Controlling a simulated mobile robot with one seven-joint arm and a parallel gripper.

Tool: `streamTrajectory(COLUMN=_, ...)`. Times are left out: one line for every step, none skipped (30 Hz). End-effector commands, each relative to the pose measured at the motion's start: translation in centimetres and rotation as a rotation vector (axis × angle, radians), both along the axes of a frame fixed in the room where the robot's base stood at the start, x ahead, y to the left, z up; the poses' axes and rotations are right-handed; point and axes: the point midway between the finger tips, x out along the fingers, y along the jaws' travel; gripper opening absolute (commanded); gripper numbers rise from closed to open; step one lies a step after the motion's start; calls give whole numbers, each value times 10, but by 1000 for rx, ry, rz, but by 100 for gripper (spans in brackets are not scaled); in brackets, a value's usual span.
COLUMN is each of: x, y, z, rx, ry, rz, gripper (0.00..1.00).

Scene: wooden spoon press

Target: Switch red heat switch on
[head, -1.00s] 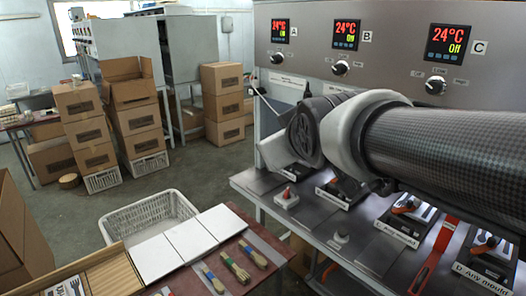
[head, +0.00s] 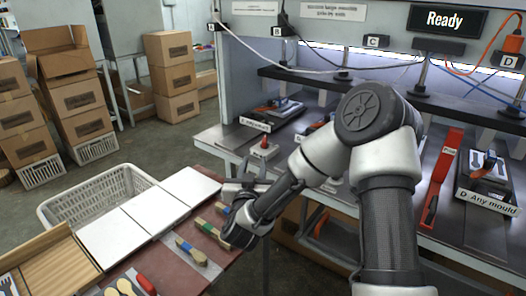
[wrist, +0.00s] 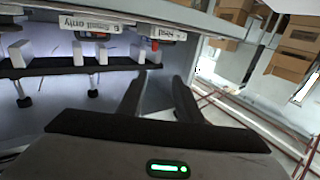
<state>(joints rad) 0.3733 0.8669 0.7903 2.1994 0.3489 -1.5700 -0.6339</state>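The red switch (head: 264,143) is a small red knob on a white box. It sits at the front left edge of the press's metal worktop in the head view. A small red spot (wrist: 155,45) near the label plates in the wrist view may be the same switch; I cannot tell. My gripper (head: 246,188) hangs low in front of the worktop, below the switch and apart from it, near the brushes. In the wrist view my gripper (wrist: 160,82) has its two dark fingers spread, with nothing between them.
A red-topped table (head: 150,262) with white panels (head: 150,208) and several brushes (head: 190,252) is at lower left. A white basket (head: 100,192) stands behind it. Moulds, including one labelled D (head: 488,190), lie on the worktop. A sign (head: 445,19) reads Ready. Cardboard boxes (head: 172,62) stand behind.

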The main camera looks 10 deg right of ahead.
Motion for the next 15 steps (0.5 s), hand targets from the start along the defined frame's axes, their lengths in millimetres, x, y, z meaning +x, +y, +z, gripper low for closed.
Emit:
streamTrajectory(x=-2, y=-6, z=-12, rx=11, ry=5, rz=-23, gripper=32)
streamTrajectory(x=-2, y=-8, z=-14, rx=14, ry=7, rz=-32, gripper=32)
streamTrajectory(x=-2, y=-10, z=-16, rx=17, ry=6, rz=-41, gripper=32)
streamTrajectory(x=-1, y=-11, z=-16, rx=19, ry=6, rz=-45, gripper=32)
streamTrajectory(x=1, y=-12, z=-17, rx=20, ry=6, rz=-47, gripper=32)
streamTrajectory(x=5, y=-14, z=-16, rx=21, ry=6, rz=-48, gripper=32)
streamTrajectory(x=9, y=-15, z=-16, rx=21, ry=5, rz=-48, gripper=32)
streamTrajectory(x=14, y=-17, z=-16, rx=20, ry=4, rz=-48, gripper=32)
streamTrajectory(x=21, y=-19, z=-16, rx=20, ry=4, rz=-49, gripper=32)
streamTrajectory(x=26, y=-21, z=-16, rx=20, ry=5, rz=-49, gripper=32)
streamTrajectory(x=32, y=-22, z=-17, rx=21, ry=5, rz=-49, gripper=32)
streamTrajectory(x=41, y=-24, z=-17, rx=21, ry=4, rz=-49, gripper=32)
streamTrajectory(x=47, y=-26, z=-17, rx=21, ry=4, rz=-48, gripper=32)
streamTrajectory(x=54, y=-28, z=-17, rx=21, ry=4, rz=-49, gripper=32)
streamTrajectory(x=62, y=-30, z=-17, rx=21, ry=5, rz=-48, gripper=32)
